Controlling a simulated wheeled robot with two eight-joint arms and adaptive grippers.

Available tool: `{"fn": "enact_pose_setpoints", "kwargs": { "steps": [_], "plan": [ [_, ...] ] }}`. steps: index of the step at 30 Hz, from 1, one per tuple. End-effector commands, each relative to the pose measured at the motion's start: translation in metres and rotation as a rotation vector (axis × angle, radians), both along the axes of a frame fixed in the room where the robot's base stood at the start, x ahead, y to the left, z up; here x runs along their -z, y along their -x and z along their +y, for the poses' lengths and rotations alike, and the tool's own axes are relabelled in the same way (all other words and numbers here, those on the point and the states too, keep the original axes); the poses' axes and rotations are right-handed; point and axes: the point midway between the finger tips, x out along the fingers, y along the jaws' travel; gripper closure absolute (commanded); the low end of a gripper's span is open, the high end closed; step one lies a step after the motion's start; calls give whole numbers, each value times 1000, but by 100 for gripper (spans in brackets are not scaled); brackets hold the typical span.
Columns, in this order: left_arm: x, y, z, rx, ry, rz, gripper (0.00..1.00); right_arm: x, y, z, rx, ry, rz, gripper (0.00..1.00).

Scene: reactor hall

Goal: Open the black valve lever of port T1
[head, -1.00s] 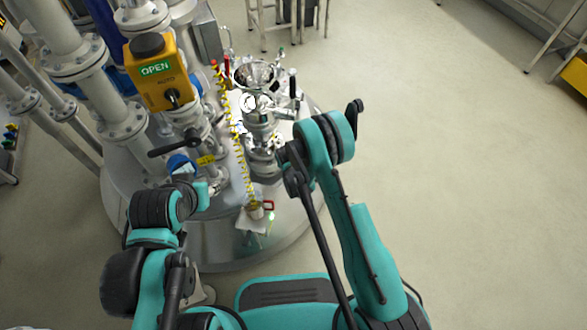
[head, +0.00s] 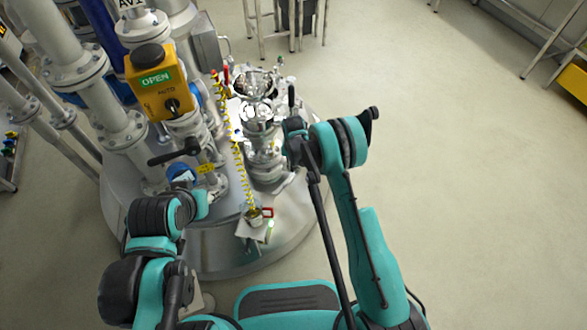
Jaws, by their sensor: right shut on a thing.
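A slim upright black lever (head: 291,96) stands beside the glass and metal fitting with the funnel (head: 256,84) on the vessel top. My right gripper (head: 289,115) is small and partly hidden by its own wrist, just below this lever. It appears shut on the black lever, though the contact is hard to see. Port lettering is not readable here, so I cannot confirm T1. Another black lever (head: 174,153) lies crosswise under the yellow box, apart from my grippers. My left arm is folded at the lower left, and its gripper is not visible.
A yellow box (head: 160,85) marked OPEN stands at the left among thick white flanged pipes (head: 123,122). A yellow coiled line (head: 237,150) runs down to a small tag at the vessel's front edge. The floor to the right (head: 460,190) is clear.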

Motion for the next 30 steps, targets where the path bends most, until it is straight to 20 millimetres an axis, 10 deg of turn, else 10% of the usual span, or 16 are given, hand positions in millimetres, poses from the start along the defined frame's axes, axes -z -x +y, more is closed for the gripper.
{"fn": "enact_pose_setpoints", "kwargs": {
  "steps": [2, 3, 5, 30],
  "plan": [
    [0, 0, 0, 0, 0, 0, 62, 0, -1, 0, 0, 1, -3, 100],
    [0, 0, 0, 0, 0, 0, 62, 0, -1, 0, 0, 1, -4, 78],
    [0, 0, 0, 0, 0, 0, 62, 0, -1, 0, 0, 1, -4, 67],
    [2, 0, 0, 0, 0, 0, 62, 17, 26, 9, -2, 110, -365, 67]
  ]
}}
